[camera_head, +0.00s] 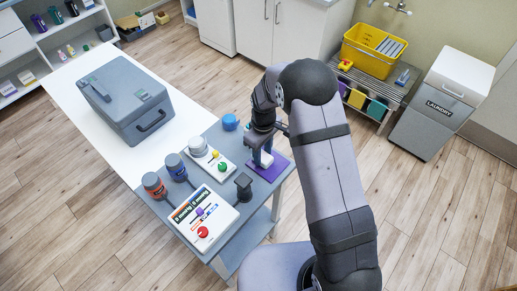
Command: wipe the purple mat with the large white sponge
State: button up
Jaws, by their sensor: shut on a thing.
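The purple mat (275,171) lies at the right edge of the grey table top, and part of it is hidden by my gripper and arm. My gripper (259,149) points down over the mat and is shut on the large white sponge (264,160). The sponge is small in this view and partly covered by the gripper. It is at or just above the mat; I cannot tell whether it touches.
Left of the mat stand a white board with coloured knobs (222,167), a dark grey stand (244,186), a blue round object (230,122) and two bottles (154,185). A panel with a red button (218,228) lies in front. A large grey case (126,97) stands behind left.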

jog(key=shift+s+d+f, duration=0.1)
jog(key=shift+s+d, duration=0.15)
jog(key=shift+s, duration=0.05)
jog(key=shift+s+d+p, duration=0.4)
jog(key=shift+s+d, duration=0.65)
jog(key=shift+s+d, duration=0.25)
jog(key=shift+d, duration=0.1)
jog(key=shift+s+d, duration=0.85)
jog(key=shift+s, duration=0.05)
jog(key=shift+p, duration=0.35)
notch_tip(320, 180, up, 6)
jog(key=p, duration=0.4)
jog(key=shift+p, duration=0.3)
